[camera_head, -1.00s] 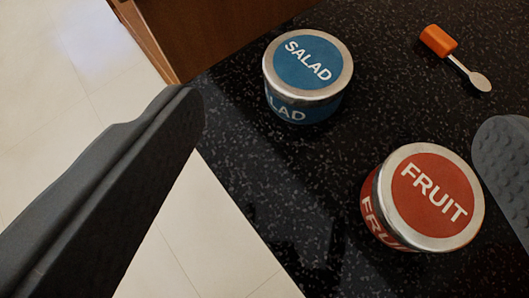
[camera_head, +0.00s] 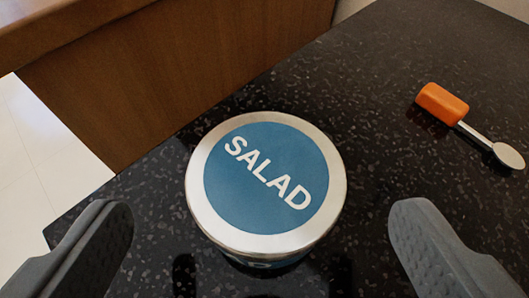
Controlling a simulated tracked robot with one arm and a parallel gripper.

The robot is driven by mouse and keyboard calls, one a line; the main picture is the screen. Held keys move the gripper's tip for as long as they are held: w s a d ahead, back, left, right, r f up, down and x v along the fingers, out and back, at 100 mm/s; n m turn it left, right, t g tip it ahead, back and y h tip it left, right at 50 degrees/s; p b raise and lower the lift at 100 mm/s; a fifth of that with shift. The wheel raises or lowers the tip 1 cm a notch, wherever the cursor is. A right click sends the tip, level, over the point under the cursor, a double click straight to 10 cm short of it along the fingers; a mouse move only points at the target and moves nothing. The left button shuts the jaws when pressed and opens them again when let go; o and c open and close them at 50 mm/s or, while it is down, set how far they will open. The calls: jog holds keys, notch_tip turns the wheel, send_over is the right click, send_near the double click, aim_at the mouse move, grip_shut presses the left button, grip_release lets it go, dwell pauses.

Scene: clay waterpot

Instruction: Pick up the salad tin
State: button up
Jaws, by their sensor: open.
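The salad tin (camera_head: 265,185) stands upright on the dark speckled counter, near the middle of the view. It has a blue lid label reading SALAD and a silver rim; most of its side is hidden below the lid. My gripper (camera_head: 262,232) is open and empty. One grey finger is at the lower left and the other at the lower right, with the tin between them in the picture and slightly farther out. Neither finger appears to touch the tin.
A spoon with an orange handle (camera_head: 442,103) lies on the counter (camera_head: 370,75) to the right. A wooden panel (camera_head: 180,70) rises behind the counter at the upper left. Pale floor tiles (camera_head: 45,165) show past the counter edge at left. The counter beyond the tin is clear.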

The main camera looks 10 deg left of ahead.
aim_at(267, 197)
jog(key=shift+b+x, duration=0.45)
jog(key=shift+x, duration=2.2)
jog(key=shift+d+r, duration=0.1)
jog(key=shift+d, duration=0.05)
jog(key=c, duration=1.2)
